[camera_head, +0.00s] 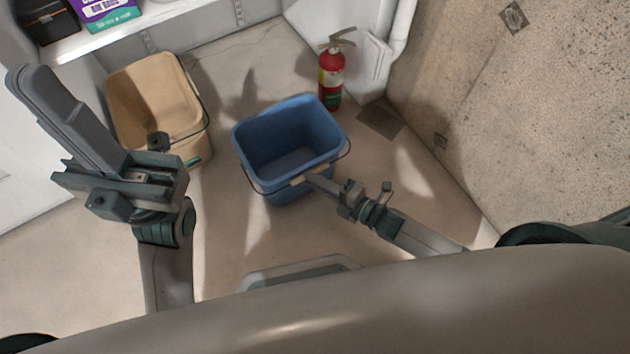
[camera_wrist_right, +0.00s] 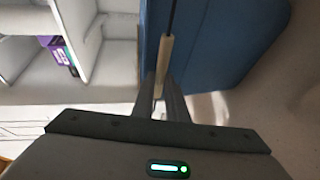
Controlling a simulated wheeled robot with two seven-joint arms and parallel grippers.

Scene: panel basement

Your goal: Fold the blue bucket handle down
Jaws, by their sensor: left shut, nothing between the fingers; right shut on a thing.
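The blue bucket (camera_head: 275,178) stands upright on the floor in the middle of the head view, empty inside. Its thin dark wire handle hangs along the near side, below the rim, with a tan grip (camera_head: 298,181) at its middle. My right gripper (camera_head: 309,178) is shut on this grip at the bucket's near side. In the right wrist view the grip (camera_wrist_right: 165,55) runs between the fingers, beside the blue bucket wall (camera_wrist_right: 215,45). My left gripper (camera_head: 40,80) is shut and empty, raised at the left, in front of a beige bucket.
The beige bucket (camera_head: 150,95) stands left of the blue one, partly hidden by my left arm. A red fire extinguisher (camera_head: 331,80) stands behind at the right. A white shelf (camera_head: 140,25) with boxes is at the back left.

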